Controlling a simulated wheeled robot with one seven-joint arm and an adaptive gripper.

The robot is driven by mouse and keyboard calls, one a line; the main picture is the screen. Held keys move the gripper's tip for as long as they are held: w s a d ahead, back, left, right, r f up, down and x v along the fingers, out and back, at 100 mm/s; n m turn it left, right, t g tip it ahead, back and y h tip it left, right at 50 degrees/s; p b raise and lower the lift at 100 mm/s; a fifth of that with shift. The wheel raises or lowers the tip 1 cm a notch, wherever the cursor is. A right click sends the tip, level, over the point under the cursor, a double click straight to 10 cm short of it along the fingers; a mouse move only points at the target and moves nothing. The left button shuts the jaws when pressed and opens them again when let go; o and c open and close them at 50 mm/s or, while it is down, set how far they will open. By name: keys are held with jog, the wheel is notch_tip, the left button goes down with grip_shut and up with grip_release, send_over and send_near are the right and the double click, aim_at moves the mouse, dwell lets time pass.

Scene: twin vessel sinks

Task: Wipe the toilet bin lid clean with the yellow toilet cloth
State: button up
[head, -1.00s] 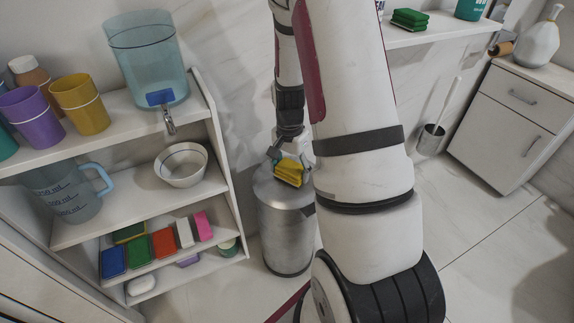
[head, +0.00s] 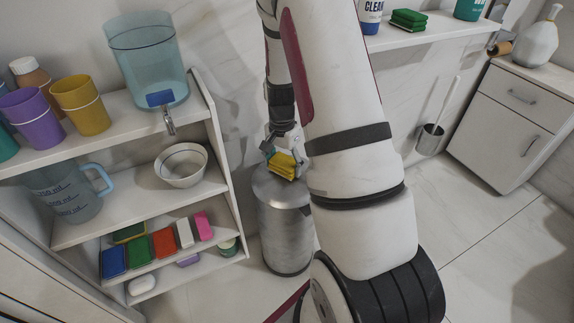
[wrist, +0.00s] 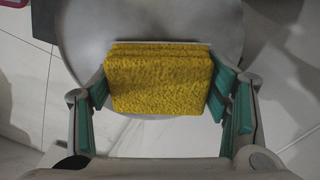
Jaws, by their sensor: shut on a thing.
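My gripper (head: 284,160) is shut on the yellow cloth (head: 282,166), a folded, thick yellow pad. In the wrist view the cloth (wrist: 160,80) sits between the teal finger pads of my gripper (wrist: 160,88). The bin is a metal cylinder (head: 284,232) standing on the floor, with its grey lid (head: 268,187) on top. The lid also shows in the wrist view (wrist: 90,30), behind the cloth. The cloth is at the lid; I cannot tell whether it touches it. My arm hides part of the bin's right side.
A white shelf unit (head: 130,225) stands left of the bin, with cups, a jug, a bowl (head: 182,165), a dispenser (head: 148,60) and several coloured sponges. A white cabinet (head: 520,120) and a toilet brush (head: 432,135) are at right. Floor at right is clear.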

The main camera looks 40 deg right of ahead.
jog(key=shift+w, duration=0.25)
jog(key=shift+s+r+p, duration=0.1)
jog(key=shift+r+p, duration=4.15)
jog(key=shift+r, duration=1.1)
